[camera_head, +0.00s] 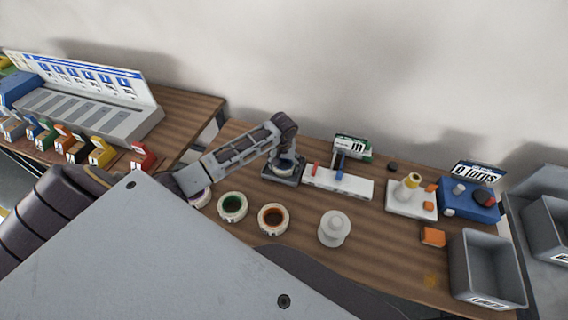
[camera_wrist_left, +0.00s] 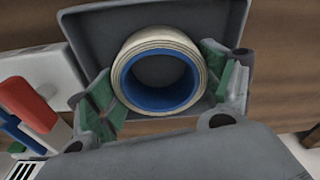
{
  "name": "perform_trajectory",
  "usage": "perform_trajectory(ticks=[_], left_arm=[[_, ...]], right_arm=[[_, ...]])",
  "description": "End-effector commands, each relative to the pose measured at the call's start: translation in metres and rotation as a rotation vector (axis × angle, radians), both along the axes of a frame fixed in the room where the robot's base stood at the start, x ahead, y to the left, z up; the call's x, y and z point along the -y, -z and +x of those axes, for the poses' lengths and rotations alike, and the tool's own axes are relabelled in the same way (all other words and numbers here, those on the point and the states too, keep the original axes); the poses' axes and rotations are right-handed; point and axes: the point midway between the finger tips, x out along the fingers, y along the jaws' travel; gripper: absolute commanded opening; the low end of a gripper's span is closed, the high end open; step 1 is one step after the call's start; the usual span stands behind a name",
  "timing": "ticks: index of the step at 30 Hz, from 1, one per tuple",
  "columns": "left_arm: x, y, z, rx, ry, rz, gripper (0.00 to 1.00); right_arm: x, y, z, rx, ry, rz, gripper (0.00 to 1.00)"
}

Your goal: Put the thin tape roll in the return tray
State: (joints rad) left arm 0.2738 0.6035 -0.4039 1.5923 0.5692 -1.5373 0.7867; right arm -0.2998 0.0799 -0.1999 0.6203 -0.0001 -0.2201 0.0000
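A tape roll with a pale outer band and a blue core (camera_wrist_left: 160,100) shows in the left wrist view, over a dark grey tray (camera_wrist_left: 95,30). My left gripper (camera_wrist_left: 165,85) has its two green-padded fingers on either side of the roll. Whether both pads press on it, and whether the roll rests in the tray, I cannot tell. In the head view my left gripper (camera_head: 286,160) is over the small dark tray (camera_head: 272,180), largely covering the roll. A grey bin (camera_head: 483,262) with a white label stands at the front right; its label is too small to read surely. My right gripper is not in view.
A green-cored roll (camera_head: 232,218) and an orange-cored roll (camera_head: 284,219) lie in front, with a white spool-like object (camera_head: 334,236) to their right. A white fixture (camera_head: 355,186) stands beside the dark tray. A blue device (camera_head: 455,208) and an orange block (camera_head: 432,236) are farther right.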

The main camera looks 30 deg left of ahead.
Motion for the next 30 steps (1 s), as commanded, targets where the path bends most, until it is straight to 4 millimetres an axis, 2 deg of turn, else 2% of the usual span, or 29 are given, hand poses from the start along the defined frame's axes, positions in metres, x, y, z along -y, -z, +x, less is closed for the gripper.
perform_trajectory(ticks=[1, 4, 5, 20, 26, 30], left_arm=[[0.0, 0.0, 0.0, 0.0, 0.0, 0.0, 0.87], [0.0, 0.0, 0.0, 0.0, 0.0, 0.0, 0.99], [0.0, 0.0, 0.0, 0.0, 0.0, 0.0, 1.0], [0.0, -0.005, 0.0, 0.0, 0.0, -0.001, 1.0], [0.001, -0.02, -0.001, 0.002, 0.0, -0.001, 1.0], [0.002, -0.038, -0.003, 0.004, 0.0, -0.001, 1.0]], right_arm=[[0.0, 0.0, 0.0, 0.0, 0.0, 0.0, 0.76], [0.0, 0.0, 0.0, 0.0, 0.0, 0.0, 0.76], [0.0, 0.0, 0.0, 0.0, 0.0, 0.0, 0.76], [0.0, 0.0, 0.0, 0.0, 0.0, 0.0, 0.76], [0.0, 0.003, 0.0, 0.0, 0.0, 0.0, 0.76], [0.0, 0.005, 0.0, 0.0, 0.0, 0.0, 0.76]])
